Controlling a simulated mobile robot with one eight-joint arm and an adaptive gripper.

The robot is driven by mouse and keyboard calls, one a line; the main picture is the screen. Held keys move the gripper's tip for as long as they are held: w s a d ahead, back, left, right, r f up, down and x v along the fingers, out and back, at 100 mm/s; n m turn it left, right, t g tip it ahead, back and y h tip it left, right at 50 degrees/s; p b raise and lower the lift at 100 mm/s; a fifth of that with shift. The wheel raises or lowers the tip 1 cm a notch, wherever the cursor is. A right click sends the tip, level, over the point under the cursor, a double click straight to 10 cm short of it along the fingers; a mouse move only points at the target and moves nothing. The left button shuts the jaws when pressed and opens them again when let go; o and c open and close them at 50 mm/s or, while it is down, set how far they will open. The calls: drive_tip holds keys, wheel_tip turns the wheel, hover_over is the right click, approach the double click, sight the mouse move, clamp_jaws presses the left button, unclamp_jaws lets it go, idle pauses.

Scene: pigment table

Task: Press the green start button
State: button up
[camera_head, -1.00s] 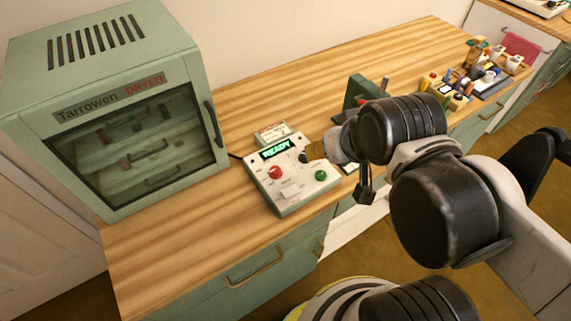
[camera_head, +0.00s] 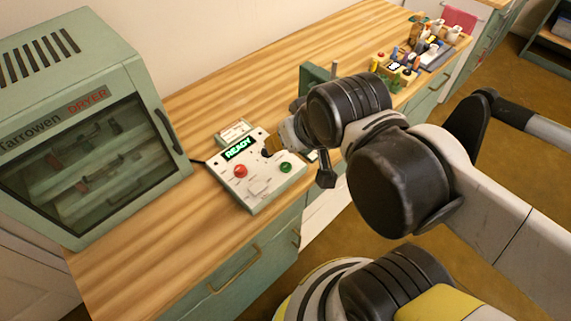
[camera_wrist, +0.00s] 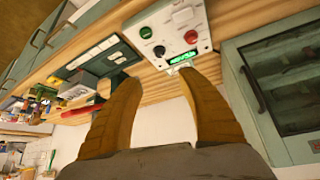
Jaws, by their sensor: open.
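The green start button (camera_head: 285,167) is on the right part of a pale control box (camera_head: 258,202) on the wooden counter. It also shows in the wrist view (camera_wrist: 145,32), near the top. A red button (camera_head: 240,171) and a black knob (camera_wrist: 159,50) share the panel, and its display (camera_head: 238,148) reads READY. My gripper (camera_head: 271,150) is beside the box's back right side, seen partly behind my arm. In the wrist view its two brown fingers (camera_wrist: 158,76) are apart with nothing between them. The green button lies beyond the fingertips, and I see no contact with it.
A green dryer cabinet (camera_head: 92,140) with a glass door stands left of the box. A dark green upright object (camera_head: 312,75) stands behind my wrist. Bottles and small items (camera_head: 405,68) crowd the far right. Counter in front of the dryer is bare.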

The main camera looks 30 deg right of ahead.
clamp_jaws()
idle(1.1)
